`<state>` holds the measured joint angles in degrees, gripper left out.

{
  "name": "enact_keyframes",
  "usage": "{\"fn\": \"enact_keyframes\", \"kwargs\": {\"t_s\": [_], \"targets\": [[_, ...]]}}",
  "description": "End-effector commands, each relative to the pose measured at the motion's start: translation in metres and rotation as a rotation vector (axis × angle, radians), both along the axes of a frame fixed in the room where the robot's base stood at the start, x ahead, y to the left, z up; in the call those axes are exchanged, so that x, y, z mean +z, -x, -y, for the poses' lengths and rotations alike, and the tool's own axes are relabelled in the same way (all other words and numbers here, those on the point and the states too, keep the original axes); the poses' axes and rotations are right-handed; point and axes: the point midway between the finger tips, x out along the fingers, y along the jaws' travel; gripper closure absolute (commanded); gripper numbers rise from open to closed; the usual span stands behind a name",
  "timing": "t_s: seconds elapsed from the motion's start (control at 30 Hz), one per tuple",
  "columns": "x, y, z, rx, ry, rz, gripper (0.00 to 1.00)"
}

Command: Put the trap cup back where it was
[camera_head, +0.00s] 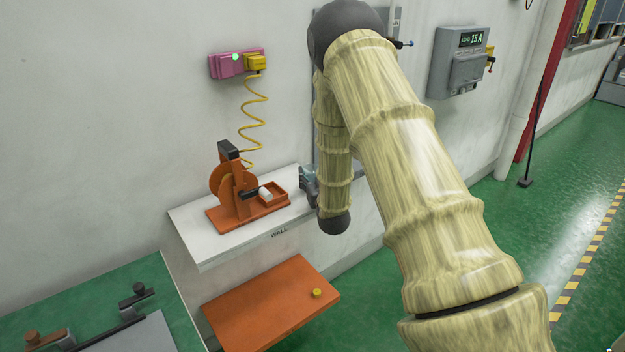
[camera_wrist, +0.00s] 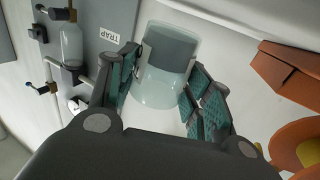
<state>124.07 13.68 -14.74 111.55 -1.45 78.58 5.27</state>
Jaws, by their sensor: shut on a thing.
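The trap cup (camera_wrist: 165,85) is a clear, pale cup with a grey band or filling toward its far end. In the wrist view it sits between the teal pads of my gripper (camera_wrist: 162,75), which is shut on it. In the head view my gripper (camera_head: 308,184) is low over the right part of the white shelf, partly hidden by my arm, and the cup is hard to make out. A TRAP label (camera_wrist: 109,35) shows on the grey panel left of the cup in the wrist view. I cannot tell whether the cup touches anything beyond the pads.
An orange machine with a wheel and tray (camera_head: 272,192) stands on the white shelf (camera_head: 225,246), left of my gripper. A clear bottle (camera_wrist: 71,45) and valve handles are on the panel. An orange platform (camera_head: 262,310) lies below. A coiled yellow cord (camera_head: 253,112) hangs above the machine.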

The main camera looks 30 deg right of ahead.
Motion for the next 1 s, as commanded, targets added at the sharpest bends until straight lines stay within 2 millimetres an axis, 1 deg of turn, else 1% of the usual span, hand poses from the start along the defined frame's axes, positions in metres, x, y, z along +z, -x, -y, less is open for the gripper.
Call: {"fn": "enact_keyframes", "kwargs": {"t_s": [0.1,0.2,0.57,0.6,0.67,0.7,1.0], "targets": [[-0.012,0.001,0.000,-0.001,-0.001,-0.002,0.69],[-0.017,0.000,0.000,-0.001,0.000,0.000,0.69],[-0.021,0.000,0.000,0.000,0.000,0.000,0.69],[-0.020,0.000,0.000,0.000,0.000,0.000,0.46],[-0.020,0.000,0.000,0.000,0.000,0.000,0.35],[-0.020,0.000,0.000,0.000,0.001,0.000,0.28],[-0.019,0.000,0.000,0.000,0.001,0.000,0.28]]}}
